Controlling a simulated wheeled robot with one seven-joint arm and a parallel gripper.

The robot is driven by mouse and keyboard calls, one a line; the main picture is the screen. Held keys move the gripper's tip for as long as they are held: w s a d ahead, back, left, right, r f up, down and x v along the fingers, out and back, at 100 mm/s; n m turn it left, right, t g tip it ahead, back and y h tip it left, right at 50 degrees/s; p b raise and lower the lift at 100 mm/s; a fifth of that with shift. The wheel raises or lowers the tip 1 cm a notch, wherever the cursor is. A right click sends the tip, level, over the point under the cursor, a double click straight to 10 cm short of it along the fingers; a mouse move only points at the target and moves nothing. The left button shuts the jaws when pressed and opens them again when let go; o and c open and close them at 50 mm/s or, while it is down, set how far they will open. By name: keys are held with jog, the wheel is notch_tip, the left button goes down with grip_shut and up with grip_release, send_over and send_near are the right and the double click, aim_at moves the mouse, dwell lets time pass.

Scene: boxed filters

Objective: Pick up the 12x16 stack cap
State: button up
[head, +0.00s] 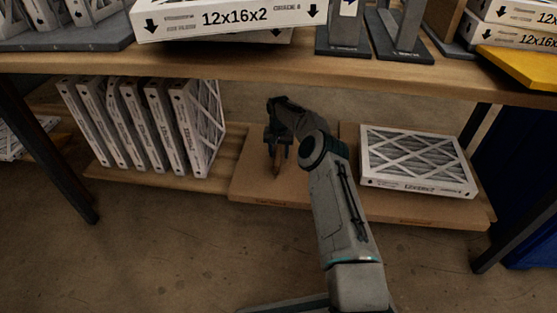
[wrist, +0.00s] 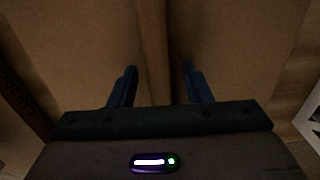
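My gripper (head: 278,150) is over the cap in the head view. In the wrist view, its two fingers (wrist: 158,88) are apart, one on each side of the strip, with no clear contact. My arm hides part of the cap's right side.
A white-framed filter (head: 417,162) lies flat on another cardboard piece at the right. Several upright filters (head: 145,128) stand at the left.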

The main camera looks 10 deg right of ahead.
grip_shut()
